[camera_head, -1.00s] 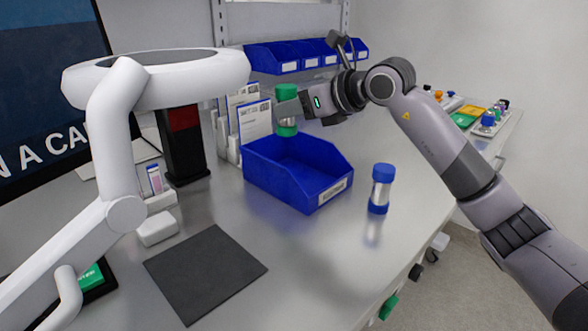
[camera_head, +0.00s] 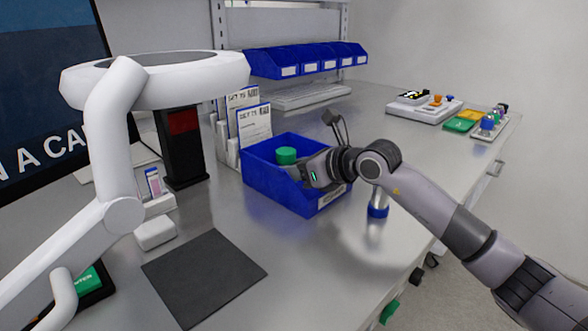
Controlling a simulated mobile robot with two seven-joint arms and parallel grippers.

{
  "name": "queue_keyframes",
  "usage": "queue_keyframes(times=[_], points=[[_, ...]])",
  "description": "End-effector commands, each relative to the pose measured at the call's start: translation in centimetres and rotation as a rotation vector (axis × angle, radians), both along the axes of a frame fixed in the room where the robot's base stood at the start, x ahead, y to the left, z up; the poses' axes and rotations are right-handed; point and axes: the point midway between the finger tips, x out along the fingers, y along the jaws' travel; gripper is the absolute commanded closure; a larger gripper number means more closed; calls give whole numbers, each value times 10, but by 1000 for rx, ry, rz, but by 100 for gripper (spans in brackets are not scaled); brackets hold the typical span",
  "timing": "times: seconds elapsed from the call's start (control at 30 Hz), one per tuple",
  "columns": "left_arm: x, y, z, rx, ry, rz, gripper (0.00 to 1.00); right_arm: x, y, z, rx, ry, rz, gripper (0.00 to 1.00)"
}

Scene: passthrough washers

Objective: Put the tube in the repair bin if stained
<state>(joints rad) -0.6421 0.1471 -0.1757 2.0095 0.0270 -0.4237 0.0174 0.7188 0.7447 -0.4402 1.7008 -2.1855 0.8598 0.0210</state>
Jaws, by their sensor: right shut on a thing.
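A tube with a green cap (camera_head: 286,156) is low inside the blue bin (camera_head: 262,182) in the middle of the table; only its cap shows clearly. My right gripper (camera_head: 300,167) reaches over the bin's right wall and is shut on the green-capped tube; its fingertips are largely hidden inside the bin. A second tube with blue ends (camera_head: 377,209) stands on the table right of the bin, partly hidden behind my right arm. I cannot tell any stain on either tube. My left gripper is not in view.
A white ring lamp (camera_head: 150,80) on a jointed arm fills the left. A dark mat (camera_head: 205,275) lies in front of the bin. Blue shelf bins (camera_head: 305,62) and cards (camera_head: 254,124) stand behind. Trays (camera_head: 424,106) sit at the back right.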

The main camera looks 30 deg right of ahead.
Motion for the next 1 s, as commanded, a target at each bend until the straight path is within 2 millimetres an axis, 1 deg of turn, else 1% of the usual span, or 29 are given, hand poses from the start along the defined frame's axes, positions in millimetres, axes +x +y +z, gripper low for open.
queue_keyframes(times=[0.13, 0.17, 0.2, 0.53, 0.63, 0.77, 1.0], points=[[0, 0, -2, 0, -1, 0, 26, 0, 0, -2, 0, -1, 0, 100], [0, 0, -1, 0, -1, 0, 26, 0, 0, -2, 0, 0, 0, 59], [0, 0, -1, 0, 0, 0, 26, 0, 0, -1, 0, 0, 0, 54], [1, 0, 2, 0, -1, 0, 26, 0, 0, 2, 0, 0, 0, 54], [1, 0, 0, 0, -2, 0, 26, -6, -4, 3, -1, -1, -1, 54], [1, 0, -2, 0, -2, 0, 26, -21, -11, 9, -3, -2, -1, 54], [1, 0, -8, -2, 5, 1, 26, -61, -31, 26, -4, 0, -3, 54]])
